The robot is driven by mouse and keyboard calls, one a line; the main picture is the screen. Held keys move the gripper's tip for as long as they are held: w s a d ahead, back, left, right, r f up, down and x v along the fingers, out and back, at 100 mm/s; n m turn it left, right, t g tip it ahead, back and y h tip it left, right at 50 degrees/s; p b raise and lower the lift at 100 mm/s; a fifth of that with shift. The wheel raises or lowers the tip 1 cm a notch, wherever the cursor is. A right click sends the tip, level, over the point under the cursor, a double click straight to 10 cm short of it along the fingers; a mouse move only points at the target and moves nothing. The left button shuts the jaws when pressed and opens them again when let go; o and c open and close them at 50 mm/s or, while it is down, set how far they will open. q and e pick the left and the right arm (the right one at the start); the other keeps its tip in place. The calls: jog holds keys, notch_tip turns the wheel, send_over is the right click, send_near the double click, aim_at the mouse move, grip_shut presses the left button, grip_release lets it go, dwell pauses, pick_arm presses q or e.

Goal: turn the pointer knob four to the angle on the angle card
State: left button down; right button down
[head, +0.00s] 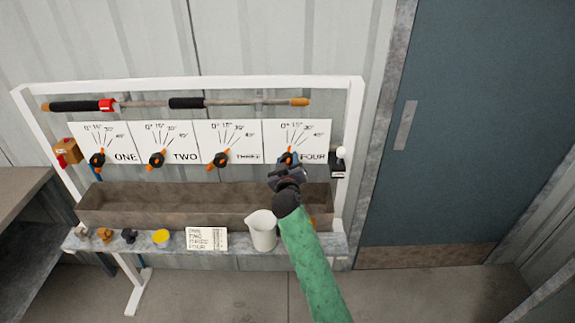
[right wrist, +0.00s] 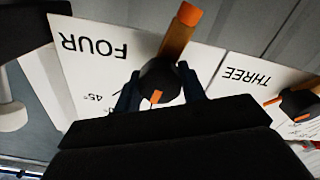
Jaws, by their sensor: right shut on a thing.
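Pointer knob four (right wrist: 160,78) is black with an orange pointer bar, on a white scale plate marked FOUR. In the head view knob four (head: 284,158) is partly hidden by my right gripper (head: 289,163). In the right wrist view the two dark fingers of my right gripper (right wrist: 159,90) are on either side of the knob, shut on it. Its exact pointer angle cannot be read. The angle card (head: 207,239), white with lines for the knobs, lies on the front ledge; its figures are too small to read. My left gripper is not in view.
Knobs one (head: 97,159), two (head: 157,159) and three (head: 221,159) are left of it. A brown trough (head: 150,203) runs below the plates. A white jug (head: 262,231) stands on the ledge near my right arm.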

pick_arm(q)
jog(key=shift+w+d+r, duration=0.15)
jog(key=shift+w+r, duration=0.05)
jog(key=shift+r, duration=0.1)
pick_arm(e)
jog(key=c, duration=0.8)
grip_release()
jog(key=shift+s, duration=0.2)
pick_arm(q)
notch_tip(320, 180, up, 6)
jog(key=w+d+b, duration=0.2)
jog(key=b, duration=0.1)
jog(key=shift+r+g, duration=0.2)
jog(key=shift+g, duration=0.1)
pick_arm(e)
jog(key=shift+s, duration=3.7)
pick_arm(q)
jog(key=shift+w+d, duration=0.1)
